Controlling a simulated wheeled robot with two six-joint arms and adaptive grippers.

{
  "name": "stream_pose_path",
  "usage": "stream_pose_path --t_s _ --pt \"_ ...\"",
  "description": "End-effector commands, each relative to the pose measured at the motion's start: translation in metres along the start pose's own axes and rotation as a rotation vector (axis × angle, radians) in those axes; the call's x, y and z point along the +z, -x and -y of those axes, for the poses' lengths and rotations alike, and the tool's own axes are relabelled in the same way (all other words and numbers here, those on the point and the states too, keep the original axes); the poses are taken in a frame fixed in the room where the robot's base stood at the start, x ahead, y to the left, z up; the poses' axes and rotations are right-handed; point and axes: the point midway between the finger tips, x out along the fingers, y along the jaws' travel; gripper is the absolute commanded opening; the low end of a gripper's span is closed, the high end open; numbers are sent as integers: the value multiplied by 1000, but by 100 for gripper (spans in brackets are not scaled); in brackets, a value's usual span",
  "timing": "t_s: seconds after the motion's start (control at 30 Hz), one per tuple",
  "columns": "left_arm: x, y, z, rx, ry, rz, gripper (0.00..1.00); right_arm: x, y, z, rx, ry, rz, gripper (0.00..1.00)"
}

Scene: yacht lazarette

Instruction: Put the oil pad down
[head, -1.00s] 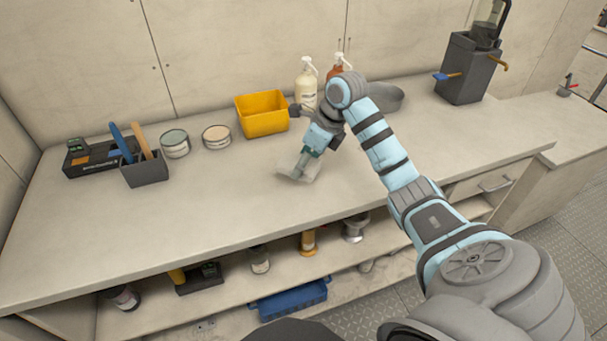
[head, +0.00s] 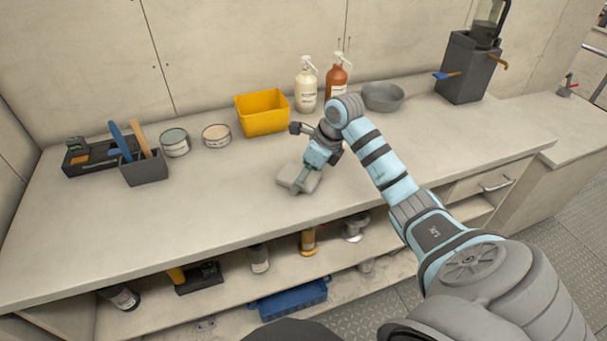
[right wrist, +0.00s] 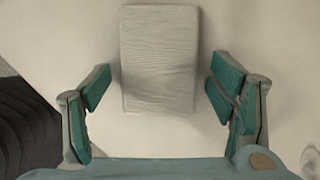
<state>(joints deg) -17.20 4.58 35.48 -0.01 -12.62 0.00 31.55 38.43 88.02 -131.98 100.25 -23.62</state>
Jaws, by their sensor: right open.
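The oil pad (head: 286,172) is a pale grey rectangular block lying flat on the worktop. In the right wrist view the pad (right wrist: 159,60) lies between and beyond the fingertips, with a gap on each side. My right gripper (head: 300,187) is over the pad and hides part of it. In the right wrist view the right gripper (right wrist: 160,90) is open, its two teal finger pads spread apart and touching nothing. My left gripper is not in view.
A yellow bin (head: 262,122), two round tins (head: 175,143), a tool holder (head: 145,172) and a black tray (head: 85,165) stand behind and left. Two pump bottles (head: 306,92) and a grey bowl (head: 383,98) are at the back. The front left worktop is clear.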

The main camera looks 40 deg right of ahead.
Motion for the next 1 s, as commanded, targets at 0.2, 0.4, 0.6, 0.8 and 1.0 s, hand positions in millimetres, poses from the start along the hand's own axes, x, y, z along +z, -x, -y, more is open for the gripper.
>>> stream_pose_path --t_s 0.2,0.4,0.6,0.8,1.0 --pt "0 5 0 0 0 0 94 2 14 1 -3 0 1 77" --pt "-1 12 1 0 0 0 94 2 68 2 -7 2 1 77" --pt "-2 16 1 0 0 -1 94 3 114 1 -3 0 2 77" --pt "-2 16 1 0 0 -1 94 2 125 0 0 1 0 77" --pt "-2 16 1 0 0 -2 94 2 124 0 0 0 0 77"
